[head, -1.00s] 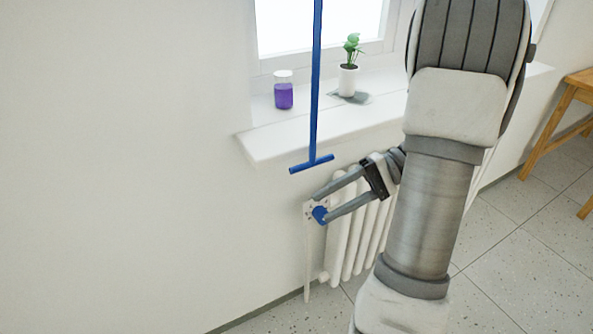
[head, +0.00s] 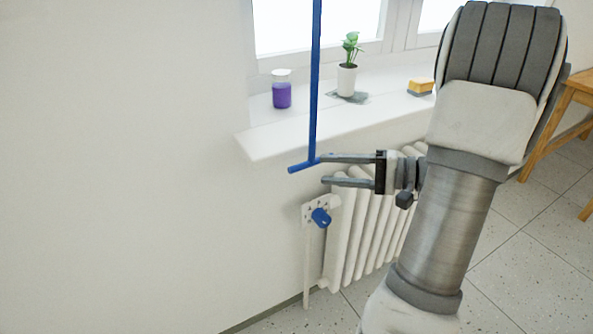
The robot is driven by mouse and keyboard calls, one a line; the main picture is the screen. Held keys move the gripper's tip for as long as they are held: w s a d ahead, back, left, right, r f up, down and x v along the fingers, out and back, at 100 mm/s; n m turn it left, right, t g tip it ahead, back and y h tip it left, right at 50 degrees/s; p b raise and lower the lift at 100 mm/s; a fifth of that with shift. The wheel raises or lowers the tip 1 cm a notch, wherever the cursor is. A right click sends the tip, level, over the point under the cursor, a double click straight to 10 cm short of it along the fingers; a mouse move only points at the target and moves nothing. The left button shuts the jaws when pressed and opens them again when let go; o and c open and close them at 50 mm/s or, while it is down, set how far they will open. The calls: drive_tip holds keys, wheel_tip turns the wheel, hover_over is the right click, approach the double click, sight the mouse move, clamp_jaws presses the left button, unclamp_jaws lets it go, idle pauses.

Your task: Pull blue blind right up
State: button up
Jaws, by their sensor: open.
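The blue blind pull (head: 316,80) hangs in front of the window as a long straight rod with a short crossbar handle (head: 303,166) at its lower end, just below the sill's front edge. The blind itself is not in view. My gripper (head: 322,170) comes in from the right with its jaws open, one finger above the other. Its upper fingertip overlaps the right end of the crossbar in the picture. I cannot tell whether it touches. Nothing is held between the fingers.
A white radiator (head: 362,235) with a blue valve knob (head: 320,217) stands below the sill. On the windowsill (head: 270,140) are a purple jar (head: 281,94), a potted plant (head: 347,78) and a yellow sponge (head: 420,87). A wooden stool (head: 555,120) stands at right. The left wall is bare.

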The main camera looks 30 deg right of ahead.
sight(302, 168)
drive_tip(key=b+x, duration=0.1)
drive_tip(key=x, duration=0.7)
drive_tip(key=shift+w, duration=0.1)
drive_tip(key=shift+c, duration=0.2)
clamp_jaws()
idle(1.0)
